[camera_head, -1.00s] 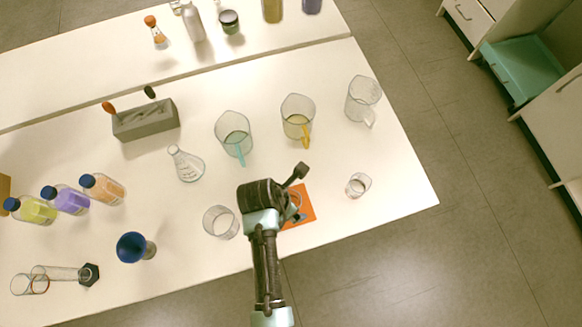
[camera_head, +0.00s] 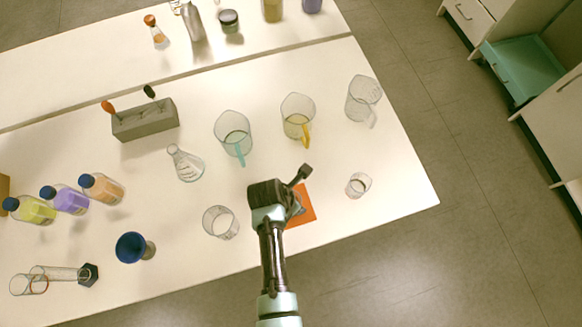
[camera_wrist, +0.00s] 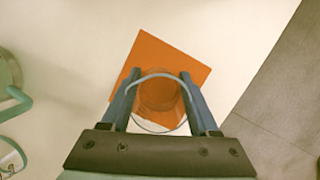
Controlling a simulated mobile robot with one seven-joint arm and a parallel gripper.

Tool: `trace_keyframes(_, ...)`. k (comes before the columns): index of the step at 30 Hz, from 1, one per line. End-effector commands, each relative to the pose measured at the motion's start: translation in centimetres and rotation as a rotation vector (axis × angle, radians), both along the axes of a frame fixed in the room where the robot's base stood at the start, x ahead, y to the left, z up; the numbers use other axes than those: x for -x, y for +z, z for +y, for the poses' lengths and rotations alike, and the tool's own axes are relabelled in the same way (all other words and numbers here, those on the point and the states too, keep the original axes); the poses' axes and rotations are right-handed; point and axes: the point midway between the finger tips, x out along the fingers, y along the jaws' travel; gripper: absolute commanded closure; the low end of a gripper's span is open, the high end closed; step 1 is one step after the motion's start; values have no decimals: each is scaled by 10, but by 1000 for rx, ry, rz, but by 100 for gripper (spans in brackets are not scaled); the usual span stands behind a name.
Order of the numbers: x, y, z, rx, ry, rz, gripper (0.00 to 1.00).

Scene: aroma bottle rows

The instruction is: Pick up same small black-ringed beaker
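A small clear glass beaker (camera_wrist: 160,122) shows in the wrist view, between the fingers of my gripper (camera_wrist: 158,78) and over the orange square (camera_wrist: 146,56). The fingers are spread, one on each side of the beaker. Contact with the glass cannot be made out, and no black ring is clear. In the head view my gripper (camera_head: 297,207) is at the orange square (camera_head: 304,212), and my arm hides the beaker there.
Another small beaker (camera_head: 358,186) stands to the right and a wider clear one (camera_head: 220,222) to the left. Jugs with teal (camera_head: 233,135) and yellow (camera_head: 297,117) handles stand behind. The table's front edge is close. White table between the square and the right beaker is clear.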

Motion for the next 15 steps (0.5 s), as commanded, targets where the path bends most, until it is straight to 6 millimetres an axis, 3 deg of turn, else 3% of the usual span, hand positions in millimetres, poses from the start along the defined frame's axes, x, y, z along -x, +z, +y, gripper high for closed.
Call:
trace_keyframes(1, 0, 0, 0, 0, 0, 0, 58)
trace_keyframes(8, 0, 0, 0, 0, 0, 0, 99)
trace_keyframes(15, 0, 1, 0, 0, 0, -1, 99)
